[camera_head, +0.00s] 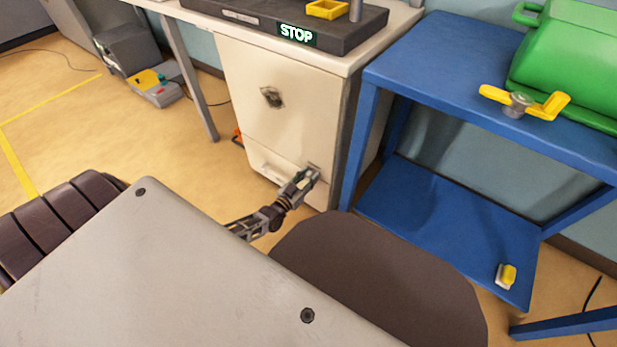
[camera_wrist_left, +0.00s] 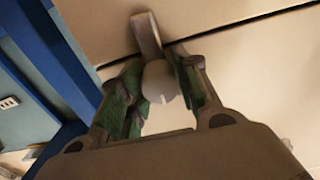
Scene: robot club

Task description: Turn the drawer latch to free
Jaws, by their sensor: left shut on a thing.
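The cream cabinet (camera_head: 285,75) stands under the desk, with a low drawer (camera_head: 285,182) at its bottom. My left gripper (camera_head: 305,178) reaches the drawer's upper right corner. In the left wrist view my left gripper (camera_wrist_left: 160,72) is shut on the drawer latch (camera_wrist_left: 146,35), with its fingers on either side of the pale rounded part. The latch's flat grey bar extends from there across the dark seam between drawer and cabinet front. In the head view the gripper mostly hides the latch. My right gripper is not in view.
A blue table (camera_head: 450,60) with a lower shelf stands close to the right of the cabinet. It bears a green case (camera_head: 570,65) and a yellow-handled part (camera_head: 525,102). A pale drawer handle (camera_head: 268,166) lies left of my gripper.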

